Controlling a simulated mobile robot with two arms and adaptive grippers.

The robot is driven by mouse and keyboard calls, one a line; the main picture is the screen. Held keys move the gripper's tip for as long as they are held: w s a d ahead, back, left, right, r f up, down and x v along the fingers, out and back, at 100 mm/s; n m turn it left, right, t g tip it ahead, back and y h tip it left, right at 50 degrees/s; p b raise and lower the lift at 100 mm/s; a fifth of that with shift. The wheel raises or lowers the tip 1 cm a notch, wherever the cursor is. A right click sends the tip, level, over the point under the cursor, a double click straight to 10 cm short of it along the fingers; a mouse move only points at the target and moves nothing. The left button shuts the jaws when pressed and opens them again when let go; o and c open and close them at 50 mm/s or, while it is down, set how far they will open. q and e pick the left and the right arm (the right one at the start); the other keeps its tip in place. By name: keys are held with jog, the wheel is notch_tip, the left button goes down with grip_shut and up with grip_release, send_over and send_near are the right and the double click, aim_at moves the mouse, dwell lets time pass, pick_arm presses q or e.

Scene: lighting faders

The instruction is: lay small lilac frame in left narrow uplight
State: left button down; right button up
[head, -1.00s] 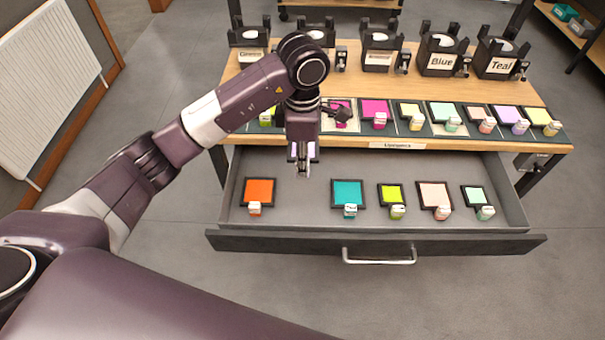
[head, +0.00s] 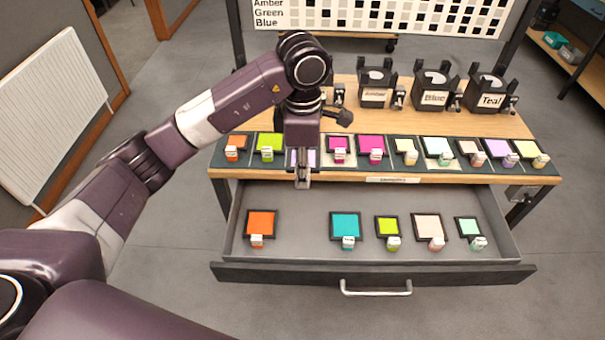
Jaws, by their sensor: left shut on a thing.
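My left gripper (head: 302,184) is shut on the tab of a lilac frame, whose lilac sheet (head: 312,159) shows partly behind the fingers. It hangs at the front edge of the wooden bench, above the open drawer. Black uplights with labels stand along the back of the bench: one behind a small label (head: 376,84), one marked Blue (head: 433,90) and one marked Teal (head: 490,92). The uplights further left are mostly hidden behind my left arm, so the left narrow one cannot be made out. My right gripper is out of view.
A dark rack strip (head: 400,163) along the bench front holds several coloured frames, including another lilac one (head: 498,148). The open drawer (head: 290,228) holds orange, teal, lime, peach and mint frames, with a bare gap between orange and teal. A colour chart (head: 390,14) stands behind.

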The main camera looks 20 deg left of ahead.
pick_arm(q)
jog(key=shift+r+p, duration=1.3)
jog(key=shift+r, duration=1.25)
